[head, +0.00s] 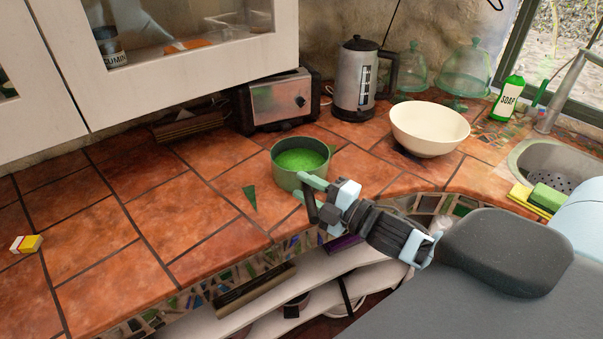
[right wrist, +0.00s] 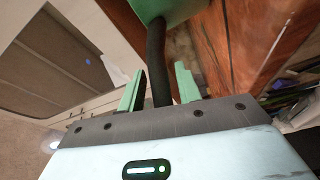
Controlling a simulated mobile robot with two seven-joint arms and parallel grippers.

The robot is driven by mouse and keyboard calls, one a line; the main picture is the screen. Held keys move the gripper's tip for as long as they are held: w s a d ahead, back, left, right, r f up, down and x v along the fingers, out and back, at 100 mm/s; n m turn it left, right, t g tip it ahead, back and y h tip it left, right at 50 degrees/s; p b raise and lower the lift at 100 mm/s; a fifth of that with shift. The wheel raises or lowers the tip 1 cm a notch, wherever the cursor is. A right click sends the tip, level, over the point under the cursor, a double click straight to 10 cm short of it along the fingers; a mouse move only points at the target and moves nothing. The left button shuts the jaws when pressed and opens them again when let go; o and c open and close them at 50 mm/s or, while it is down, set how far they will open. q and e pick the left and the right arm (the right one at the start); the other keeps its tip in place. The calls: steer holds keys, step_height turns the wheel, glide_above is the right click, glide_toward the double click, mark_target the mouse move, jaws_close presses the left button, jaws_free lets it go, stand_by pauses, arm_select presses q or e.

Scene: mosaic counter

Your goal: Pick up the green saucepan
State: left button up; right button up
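The green saucepan (head: 285,172) stands on the tiled counter near its front edge, its dark handle (right wrist: 156,60) pointing out past the edge. In the right wrist view part of the pan's green body (right wrist: 178,8) shows at the top. My right gripper (head: 306,190) is at the handle, just in front of the pan. In the right wrist view its two green fingers (right wrist: 159,88) stand on either side of the handle, with a gap visible on both sides, so it is open around the handle. My left gripper is not in view.
A cream bowl (head: 430,130) stands right of the pan. A toaster (head: 278,101) and a kettle (head: 355,80) stand behind it. A small yellow-and-white box (head: 26,244) lies far left. The left counter is mostly clear. Shelves (head: 330,272) lie below the edge.

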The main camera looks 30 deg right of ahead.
jaws_close()
stand_by(1.1)
steer(key=shift+r, duration=0.3)
